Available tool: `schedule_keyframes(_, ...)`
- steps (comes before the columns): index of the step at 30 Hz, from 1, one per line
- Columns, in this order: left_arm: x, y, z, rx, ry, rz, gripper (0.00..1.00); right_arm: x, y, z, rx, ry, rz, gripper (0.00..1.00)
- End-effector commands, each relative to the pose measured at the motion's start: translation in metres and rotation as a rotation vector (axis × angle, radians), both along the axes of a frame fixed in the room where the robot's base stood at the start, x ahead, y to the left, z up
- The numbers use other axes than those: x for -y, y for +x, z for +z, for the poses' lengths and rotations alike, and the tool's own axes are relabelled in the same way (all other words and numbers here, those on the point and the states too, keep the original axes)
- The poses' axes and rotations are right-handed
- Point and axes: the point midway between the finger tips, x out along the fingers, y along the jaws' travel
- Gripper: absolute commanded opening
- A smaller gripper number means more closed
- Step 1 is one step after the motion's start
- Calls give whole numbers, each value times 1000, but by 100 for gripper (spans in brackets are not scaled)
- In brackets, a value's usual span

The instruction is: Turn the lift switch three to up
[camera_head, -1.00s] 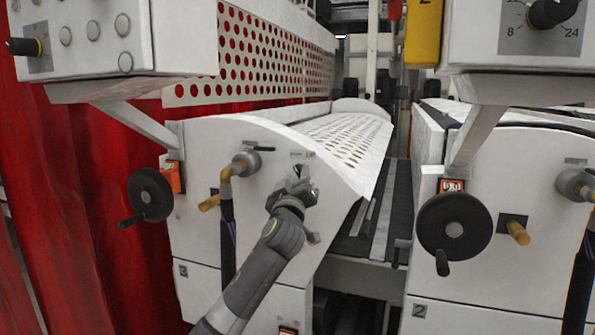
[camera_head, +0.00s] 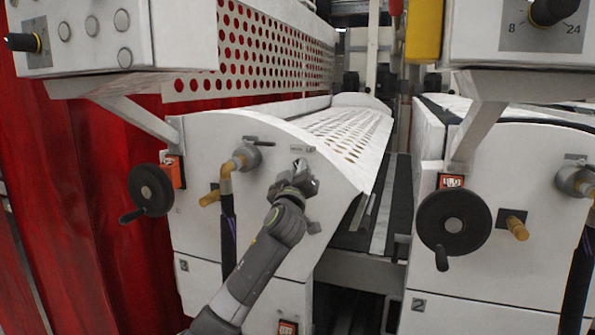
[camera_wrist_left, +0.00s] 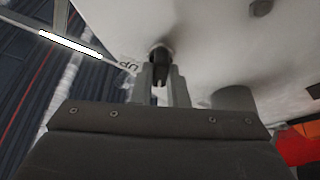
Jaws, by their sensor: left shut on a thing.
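The lift switch three is a small dark knob, seen in the left wrist view (camera_wrist_left: 160,58) on the white end panel of the machine marked 3 (camera_head: 232,262). In the head view the gripper mostly hides the switch. My right gripper is not in view.
A black handwheel (camera_head: 151,190) and a brass-coloured pipe fitting (camera_head: 238,165) stick out left of my gripper. The machine marked 2 (camera_head: 490,270) with its handwheel (camera_head: 453,224) stands to the right, across a narrow gap. A control box (camera_head: 85,38) overhangs at upper left.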

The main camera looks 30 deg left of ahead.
Motion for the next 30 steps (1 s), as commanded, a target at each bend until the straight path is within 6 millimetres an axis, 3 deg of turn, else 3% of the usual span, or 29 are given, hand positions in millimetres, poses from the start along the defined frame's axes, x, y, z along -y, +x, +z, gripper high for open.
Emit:
schedule_keyframes(8,-1,0,-1,-18,74,1,0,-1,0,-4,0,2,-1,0)
schedule_keyframes(17,-2,0,0,-72,298,1,0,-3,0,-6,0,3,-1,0)
schedule_keyframes(23,-2,0,2,-118,483,1,0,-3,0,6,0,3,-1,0)
schedule_keyframes(30,-2,0,5,-172,697,0,0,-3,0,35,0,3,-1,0)
